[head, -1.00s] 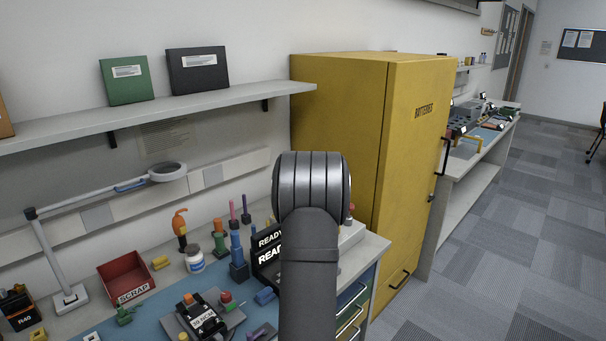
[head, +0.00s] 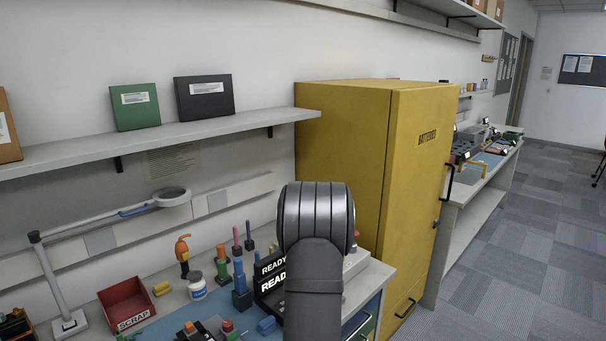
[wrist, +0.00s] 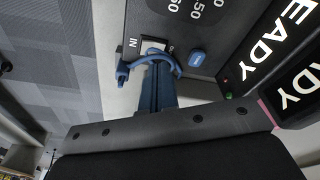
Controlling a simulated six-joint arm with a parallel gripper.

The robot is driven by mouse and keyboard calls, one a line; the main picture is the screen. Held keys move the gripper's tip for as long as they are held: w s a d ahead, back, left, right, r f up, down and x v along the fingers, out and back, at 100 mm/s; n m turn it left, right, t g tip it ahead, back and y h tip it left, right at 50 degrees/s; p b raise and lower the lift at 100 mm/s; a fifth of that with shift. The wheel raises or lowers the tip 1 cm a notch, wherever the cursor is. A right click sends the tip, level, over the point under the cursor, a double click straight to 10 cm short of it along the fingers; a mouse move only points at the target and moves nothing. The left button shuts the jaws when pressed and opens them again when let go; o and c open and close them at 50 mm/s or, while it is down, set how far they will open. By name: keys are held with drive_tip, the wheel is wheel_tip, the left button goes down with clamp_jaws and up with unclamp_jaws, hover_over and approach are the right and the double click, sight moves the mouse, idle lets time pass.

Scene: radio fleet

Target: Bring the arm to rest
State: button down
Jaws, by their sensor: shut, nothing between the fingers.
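My arm (head: 314,290) rises at the lower middle of the head view, in front of the bench and the yellow cabinet. It hides my gripper there. In the wrist view, the dark gripper body fills the bottom. Its narrow blue fingers (wrist: 158,88) are together and look empty. Their tips are close to a curved blue part (wrist: 135,64) by a panel marked IN; I cannot tell whether they touch it. The lit READY sign (wrist: 275,50) is at the right of that view.
The yellow batteries cabinet (head: 345,150) stands behind my arm. On the bench are a red SCRAP bin (head: 126,303), a white jar (head: 197,287), a magnifier lamp (head: 172,197) and several coloured posts. A shelf (head: 150,143) runs above. Open floor (head: 520,250) lies at the right.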

wheel_tip(320, 180, up, 4)
drive_tip(key=shift+f, duration=0.15)
wheel_tip(320, 180, down, 6)
drive_tip(key=shift+s+f, duration=0.1)
drive_tip(key=shift+f, duration=0.15)
wheel_tip(320, 180, up, 9)
drive_tip(key=s+d+r+m, duration=0.1)
drive_tip(key=s+d+r, duration=0.2)
drive_tip(key=s, duration=0.4)
drive_tip(key=s+d+r, duration=0.4)
drive_tip(key=s+r, duration=0.1)
drive_tip(key=s, duration=0.2)
drive_tip(key=shift+s+d+r+m+t, duration=0.15)
drive_tip(key=shift+s+m+t, duration=0.1)
drive_tip(key=shift+m+t, duration=0.15)
idle(0.6)
